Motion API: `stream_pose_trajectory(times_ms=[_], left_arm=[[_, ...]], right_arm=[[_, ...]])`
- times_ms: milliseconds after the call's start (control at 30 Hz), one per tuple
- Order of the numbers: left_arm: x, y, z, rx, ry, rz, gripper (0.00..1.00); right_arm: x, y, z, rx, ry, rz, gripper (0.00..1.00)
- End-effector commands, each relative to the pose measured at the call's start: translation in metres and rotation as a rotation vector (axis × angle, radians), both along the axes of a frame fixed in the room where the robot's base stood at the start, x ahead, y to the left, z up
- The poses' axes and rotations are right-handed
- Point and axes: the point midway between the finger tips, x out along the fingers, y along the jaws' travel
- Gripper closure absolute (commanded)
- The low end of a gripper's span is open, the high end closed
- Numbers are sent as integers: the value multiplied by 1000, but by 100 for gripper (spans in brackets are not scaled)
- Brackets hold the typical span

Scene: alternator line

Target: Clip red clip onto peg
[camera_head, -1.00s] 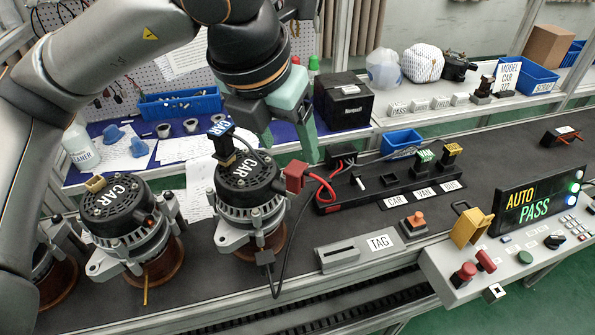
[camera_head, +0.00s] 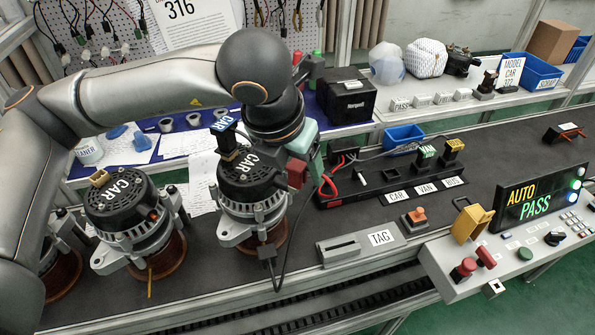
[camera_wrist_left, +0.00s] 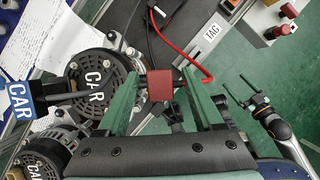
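The red clip (camera_head: 297,173) is beside the right side of the middle alternator (camera_head: 250,188), with a red cable running from it. In the left wrist view the clip (camera_wrist_left: 159,86) lies between my left fingertips, with short dark parts at both sides. My left gripper (camera_head: 308,172) has its teal fingers spread around the clip and looks open. In the left wrist view the fingers (camera_wrist_left: 160,80) stand apart on either side of it. The peg is hidden, so I cannot tell whether the clip is on it. My right gripper (camera_wrist_left: 245,91) shows only in the left wrist view, fingers apart and empty.
Another alternator (camera_head: 128,212) stands to the left. A black connector strip (camera_head: 365,185) lies to the right. The tag slot block (camera_head: 345,247) and control panel (camera_head: 470,255) are in front. A blue-topped CAR plug (camera_head: 227,140) rises from the middle alternator. A black cable hangs near the clip.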

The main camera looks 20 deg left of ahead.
Motion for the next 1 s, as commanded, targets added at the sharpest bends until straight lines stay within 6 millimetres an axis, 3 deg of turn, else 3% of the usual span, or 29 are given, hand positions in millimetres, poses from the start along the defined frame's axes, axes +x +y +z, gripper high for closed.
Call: stream_pose_trajectory(times_ms=[67, 567, 1000], left_arm=[[0, 0, 0, 0, 0, 0, 42], [0, 0, 1, 0, 0, 0, 99], [0, 0, 2, 0, -1, 0, 100]], right_arm=[[0, 0, 0, 0, 1, 0, 10], [-1, 0, -1, 0, 4, 0, 10], [-1, 0, -1, 0, 4, 0, 10]])
